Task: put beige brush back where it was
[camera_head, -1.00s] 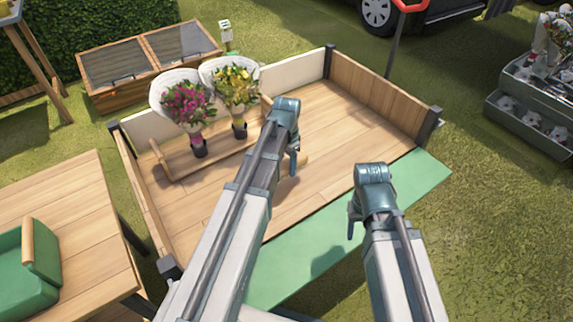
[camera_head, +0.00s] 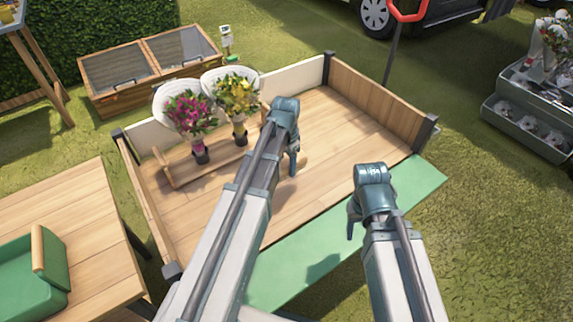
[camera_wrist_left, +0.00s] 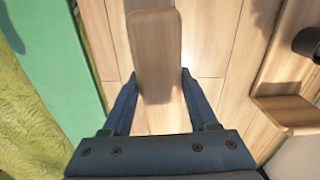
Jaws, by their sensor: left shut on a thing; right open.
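The beige brush (camera_wrist_left: 156,60) shows in the left wrist view as a light wooden block with rounded corners. My left gripper (camera_wrist_left: 157,85) is shut on it, one finger on each side. The wooden floor of the trailer (camera_wrist_left: 208,40) shows below it; the gap cannot be judged. In the head view my left gripper (camera_head: 292,155) is over the trailer bed (camera_head: 335,130), and its arm mostly hides the brush. Bristles are not visible. My right gripper (camera_head: 353,220) is open and empty near the trailer's green front strip (camera_head: 415,190).
A wooden carrier (camera_head: 163,168) with two wrapped bouquets (camera_head: 190,110) (camera_head: 236,90) stands at the trailer's back left. Low side walls (camera_head: 378,100) edge the bed. A table (camera_head: 85,220) with a green tray (camera_head: 25,275) is at left. The right half of the bed is clear.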

